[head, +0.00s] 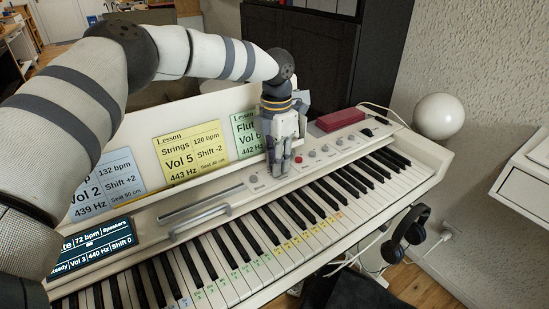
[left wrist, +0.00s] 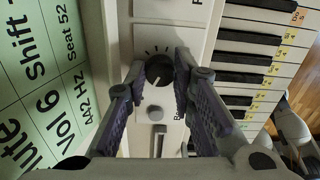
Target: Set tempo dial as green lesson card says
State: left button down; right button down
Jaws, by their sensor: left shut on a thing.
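The green lesson card (head: 248,135) stands behind the keys, partly covered by my left gripper (head: 278,170). In the left wrist view the green card (left wrist: 45,75) reads "lute", "Vol 6", "442 Hz" and "Seat 52"; its shift value is cut off and I see no tempo. My left gripper (left wrist: 157,80) points down at the control panel and is shut on a dark round dial (left wrist: 158,72) with tick marks around it. I cannot read the dial's own label. The display (head: 92,247) reads 72 bpm, Vol 3, 440 Hz, Shift 0. My right gripper is not in view.
A blue card (head: 105,185) and a yellow card (head: 190,153) stand left of the green one. More small knobs, a red box (head: 340,120) and a white ball (head: 438,116) are to the right. Headphones (head: 405,233) hang at the piano's front edge.

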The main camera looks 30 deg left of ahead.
pick_arm(q)
jog(key=shift+n, duration=0.9)
jog(key=c, duration=1.6)
grip_release()
jog(key=shift+c, duration=0.2)
notch_tip(320, 180, up, 12)
